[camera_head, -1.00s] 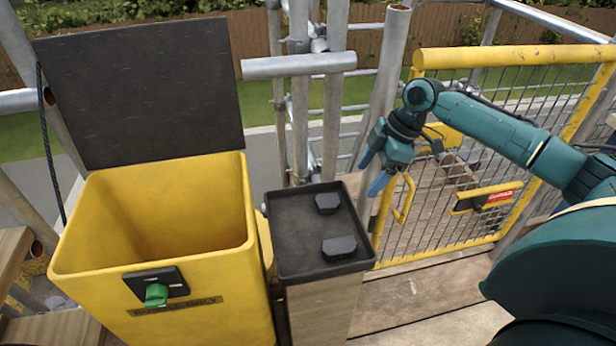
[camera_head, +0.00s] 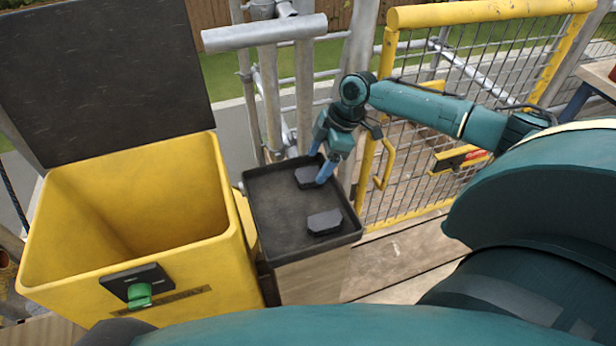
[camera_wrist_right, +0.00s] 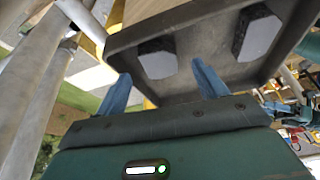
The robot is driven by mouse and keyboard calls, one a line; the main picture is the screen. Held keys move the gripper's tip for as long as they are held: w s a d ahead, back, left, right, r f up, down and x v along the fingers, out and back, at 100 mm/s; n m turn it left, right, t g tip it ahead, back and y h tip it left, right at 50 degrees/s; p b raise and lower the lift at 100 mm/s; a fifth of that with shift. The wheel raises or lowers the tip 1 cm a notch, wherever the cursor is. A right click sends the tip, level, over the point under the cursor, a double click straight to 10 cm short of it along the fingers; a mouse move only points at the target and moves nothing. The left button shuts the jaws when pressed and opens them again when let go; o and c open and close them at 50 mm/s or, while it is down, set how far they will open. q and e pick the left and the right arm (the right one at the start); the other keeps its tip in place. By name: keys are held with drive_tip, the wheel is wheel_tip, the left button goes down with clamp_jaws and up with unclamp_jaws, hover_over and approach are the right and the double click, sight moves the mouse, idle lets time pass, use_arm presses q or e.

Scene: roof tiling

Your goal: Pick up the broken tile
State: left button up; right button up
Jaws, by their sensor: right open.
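Two dark, chunky tile pieces lie apart in a black rimmed tray (camera_head: 270,225) on a stand. The far piece (camera_head: 306,177) is partly hidden by my right gripper (camera_head: 319,164). The near piece (camera_head: 325,222) lies clear toward the tray's front. My right gripper is open and empty, its blue fingers pointing down at the tray's far edge beside the far piece. In the right wrist view, one piece (camera_wrist_right: 157,58) shows beyond and between the open fingertips (camera_wrist_right: 162,75), and the other (camera_wrist_right: 257,34) is to the right. My left gripper is not in view.
A yellow bin (camera_head: 190,265) with its black lid (camera_head: 105,75) raised stands left of the tray. Scaffold poles (camera_head: 304,90) rise behind the tray. A yellow mesh gate (camera_head: 480,50) stands on the right, behind my right arm. Wooden boards (camera_head: 405,255) form the floor.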

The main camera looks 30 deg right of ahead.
sight(309, 175)
drive_tip(key=x, duration=0.4)
drive_tip(key=shift+w+a, duration=0.2)
drive_tip(key=shift+a, duration=0.1)
drive_tip(key=shift+r, duration=0.1)
drive_tip(key=c, duration=1.2)
drive_tip(key=shift+o, duration=0.2)
